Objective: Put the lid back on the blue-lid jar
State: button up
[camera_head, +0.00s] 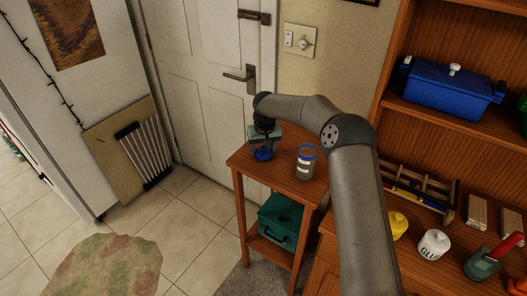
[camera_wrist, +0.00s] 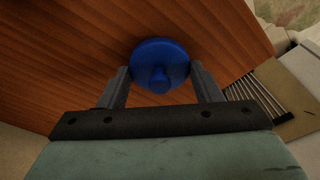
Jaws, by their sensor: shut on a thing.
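The jar (camera_head: 306,165) stands upright on the small wooden side table (camera_head: 258,172). It is clear with grey contents, a pale label and a blue band at its rim, and its top looks open. The round blue lid (camera_head: 264,154) is to the left of the jar, held in my gripper (camera_head: 264,147). In the wrist view the lid (camera_wrist: 159,58), with its knob, sits between the two fingers of my gripper (camera_wrist: 160,77). The lid is over the table top; how far above is hard to tell. The jar is not in the wrist view.
A teal toolbox (camera_head: 281,222) sits on the side table's lower shelf. A workbench at right holds a yellow bottle (camera_head: 397,225), a glue bottle (camera_head: 434,243) and wooden blocks. A white door (camera_head: 212,95) stands behind the table.

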aim_at(268, 154)
notch_tip(268, 154, up, 9)
jog(key=shift+f+b, duration=0.2)
jog(key=shift+b, duration=0.8)
jog(key=s+d+r+m+p, duration=0.2)
jog(key=s+d+r, duration=0.25)
jog(key=d, duration=0.25)
jog(key=s+d+r+m+p, duration=0.1)
jog(key=s+d+r+m, duration=0.3)
jog(key=d, duration=0.4)
jog(key=shift+n+h, duration=0.4)
jog(key=shift+n, duration=0.2)
jog(key=shift+a+f+b, duration=0.15)
jog(key=shift+f+b, duration=0.9)
jog(key=shift+f, duration=0.25)
jog(key=shift+a+f+b, duration=0.1)
jog(key=shift+f+b, duration=0.95)
jog(key=shift+f, duration=0.25)
jog(key=shift+f, duration=0.15)
jog(key=o, duration=1.4)
